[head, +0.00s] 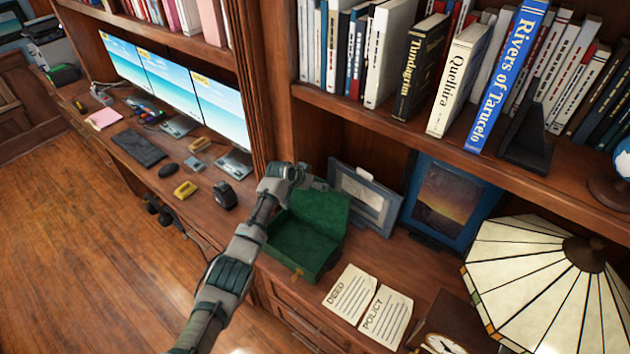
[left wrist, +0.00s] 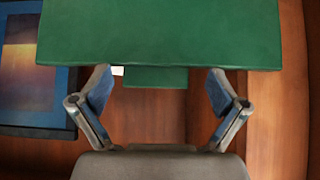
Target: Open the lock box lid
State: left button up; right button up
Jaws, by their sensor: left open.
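The green lock box (head: 298,252) stands on the wooden counter with its lid (head: 322,210) raised and tilted back, and its inside shows. A brass-coloured latch (head: 297,273) is on its front. My left gripper (head: 312,183) is at the upper left edge of the lid. In the left wrist view my left gripper (left wrist: 160,92) is open, with its two fingers apart and nothing held. A broad green panel (left wrist: 160,32) of the box lies across the view just beyond the fingertips. I cannot tell whether they touch it. My right gripper is not in view.
A grey picture frame (head: 365,197) and a blue one (head: 445,203) stand behind the box. Two papers (head: 368,308) lie to its right, near a stained-glass lamp (head: 540,285). A black tape dispenser (head: 224,195) is on the left. A bookshelf (head: 450,125) overhangs.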

pick_arm(q)
jog(key=v, duration=1.2)
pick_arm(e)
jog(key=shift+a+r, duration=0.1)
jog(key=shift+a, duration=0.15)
pick_arm(q)
jog(key=shift+d+f, duration=0.1)
